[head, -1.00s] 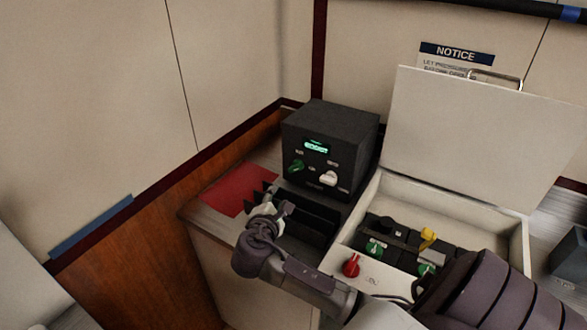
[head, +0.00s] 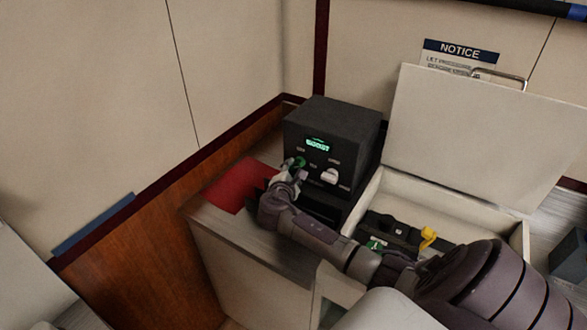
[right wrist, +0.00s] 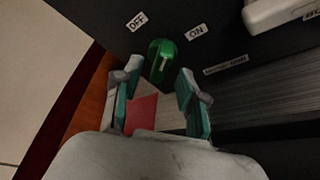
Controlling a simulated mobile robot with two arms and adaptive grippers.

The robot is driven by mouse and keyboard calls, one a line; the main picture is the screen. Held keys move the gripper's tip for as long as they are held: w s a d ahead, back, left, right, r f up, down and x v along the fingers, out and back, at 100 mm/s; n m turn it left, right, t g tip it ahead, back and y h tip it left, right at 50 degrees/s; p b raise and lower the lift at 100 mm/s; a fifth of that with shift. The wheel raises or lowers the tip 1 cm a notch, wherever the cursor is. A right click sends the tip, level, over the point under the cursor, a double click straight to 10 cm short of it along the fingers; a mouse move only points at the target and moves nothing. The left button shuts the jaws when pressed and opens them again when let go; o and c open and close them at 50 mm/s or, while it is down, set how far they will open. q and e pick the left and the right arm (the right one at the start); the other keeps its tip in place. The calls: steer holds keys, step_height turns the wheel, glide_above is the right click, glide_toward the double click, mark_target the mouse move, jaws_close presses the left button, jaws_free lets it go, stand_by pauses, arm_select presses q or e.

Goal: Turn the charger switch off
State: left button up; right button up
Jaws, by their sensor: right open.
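The charger is a dark box (head: 335,118) with a lit green display (head: 318,145), standing in the corner on the counter. Its green switch knob (head: 300,162) is on the front face, partly covered by my gripper. In the right wrist view the green knob (right wrist: 161,60) lies below an OFF label (right wrist: 136,21) at left and an ON label (right wrist: 196,32) at right. My right gripper (head: 290,177) is open in front of it. In the wrist view its fingertips (right wrist: 158,80) lie on either side of the knob's lower end; I cannot tell whether they touch it. My left gripper is out of view.
A white knob (head: 329,176) sits right of the green one. An open panel box with a raised lid (head: 470,140) stands at right, holding a yellow handle (head: 428,237). A red mat (head: 236,187) lies left of the charger. My right arm crosses the box's front.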

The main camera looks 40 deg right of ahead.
steer(key=shift+w+d+f, duration=0.15)
steer(key=shift+w+d, duration=0.1)
steer(key=shift+d, duration=0.15)
jaws_close()
